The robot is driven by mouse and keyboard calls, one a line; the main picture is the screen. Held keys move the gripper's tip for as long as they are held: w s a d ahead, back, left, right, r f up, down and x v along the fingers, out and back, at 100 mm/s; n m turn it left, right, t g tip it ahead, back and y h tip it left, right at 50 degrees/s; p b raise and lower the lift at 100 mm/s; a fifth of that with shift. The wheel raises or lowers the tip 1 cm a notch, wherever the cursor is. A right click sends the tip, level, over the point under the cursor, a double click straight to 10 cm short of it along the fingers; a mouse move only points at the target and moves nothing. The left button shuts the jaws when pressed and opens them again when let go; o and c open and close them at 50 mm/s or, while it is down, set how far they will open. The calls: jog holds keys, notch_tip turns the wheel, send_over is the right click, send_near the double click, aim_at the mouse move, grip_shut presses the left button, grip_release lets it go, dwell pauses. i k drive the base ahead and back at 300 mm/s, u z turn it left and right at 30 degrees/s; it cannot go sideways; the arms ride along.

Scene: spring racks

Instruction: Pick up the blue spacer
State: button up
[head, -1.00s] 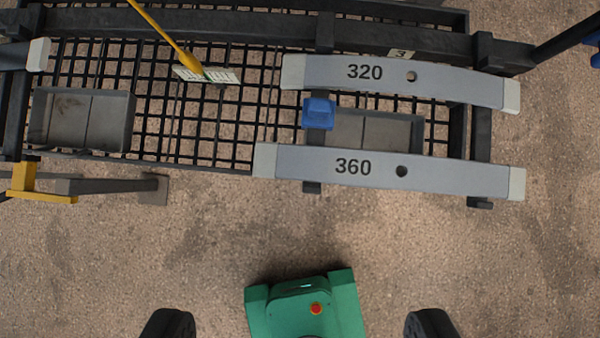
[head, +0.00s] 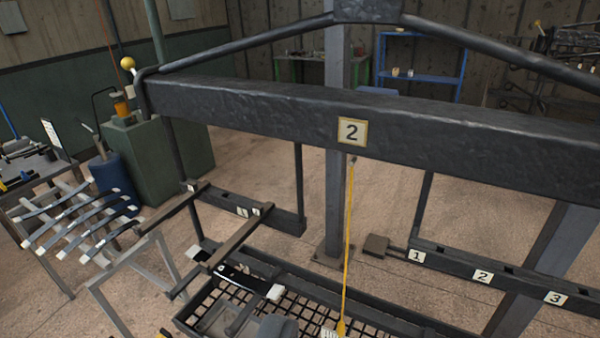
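The blue spacer does not show in the head view now. The camera looks out across the workshop, with only part of a black mesh rack (head: 385,322) at the bottom edge. My gripper is not clearly in view. A grey rounded shape (head: 278,328) is cut off by the bottom edge, and I cannot tell what it is. A dark curved bar with pale ends (head: 243,279) lies over the left part of the rack.
A thick black beam marked 2 (head: 460,133) crosses the view, with a yellow rod (head: 347,240) hanging below it. A rail marked 1, 2, 3 (head: 500,281) is at right. A stand with several curved bars (head: 75,215) and a green cabinet (head: 165,160) are at left.

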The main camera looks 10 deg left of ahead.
aim_at(25, 178)
jog(key=u, duration=2.55)
jog(key=i, duration=2.85)
jog(key=z, duration=1)
jog(key=i, duration=0.3)
jog(key=z, duration=0.2)
